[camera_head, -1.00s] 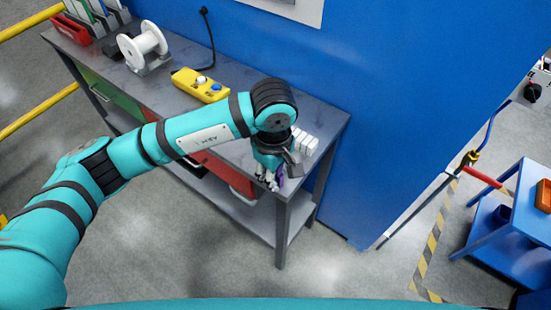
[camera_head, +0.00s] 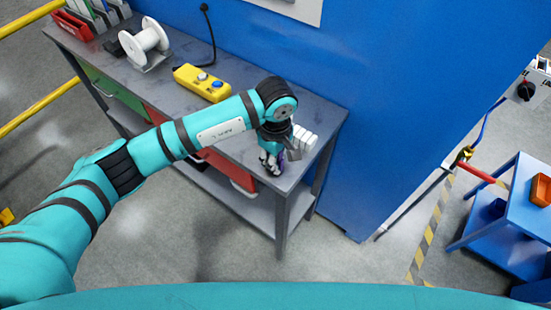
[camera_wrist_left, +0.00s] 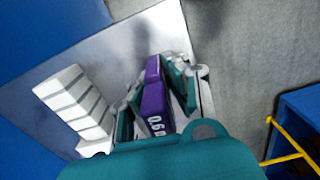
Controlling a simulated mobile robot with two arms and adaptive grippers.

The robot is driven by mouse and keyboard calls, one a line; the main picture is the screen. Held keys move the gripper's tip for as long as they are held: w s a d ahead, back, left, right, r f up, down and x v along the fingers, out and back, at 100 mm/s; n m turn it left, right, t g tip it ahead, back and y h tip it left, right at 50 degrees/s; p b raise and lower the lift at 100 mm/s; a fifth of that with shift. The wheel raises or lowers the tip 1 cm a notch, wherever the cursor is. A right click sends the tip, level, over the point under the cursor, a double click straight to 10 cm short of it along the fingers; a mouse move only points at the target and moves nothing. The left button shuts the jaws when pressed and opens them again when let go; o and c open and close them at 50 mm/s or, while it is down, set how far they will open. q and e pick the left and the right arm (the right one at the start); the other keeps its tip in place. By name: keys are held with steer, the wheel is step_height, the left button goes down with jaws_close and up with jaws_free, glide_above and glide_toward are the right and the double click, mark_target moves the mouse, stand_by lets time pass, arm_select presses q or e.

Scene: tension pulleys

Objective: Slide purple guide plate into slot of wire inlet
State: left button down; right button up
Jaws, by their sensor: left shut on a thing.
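The purple guide plate (camera_wrist_left: 155,98) shows between the fingers of my left gripper in the left wrist view, with white marking "0.6" on its near part. My left gripper (camera_head: 270,163) is shut on it, and in the head view only a small purple patch (camera_head: 281,166) shows beside the fingers. The gripper points down over the grey workbench's right end, near its front edge. In the left wrist view, the plate appears just above or at the bench top; I cannot tell whether it touches. I cannot make out the wire inlet or its slot. My right gripper is out of view.
A row of white blocks (camera_wrist_left: 72,103) stands beside the gripper on the grey workbench (camera_head: 235,120). A yellow control box (camera_head: 202,83) and a white spool (camera_head: 147,40) sit farther left. A blue wall runs behind. A blue cart (camera_head: 510,215) stands at the right.

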arm_select(q)
steer(key=shift+f, duration=0.25)
steer(key=c, duration=1.4)
jaws_free()
steer(key=shift+r, duration=0.1)
steer(key=shift+o, duration=0.2)
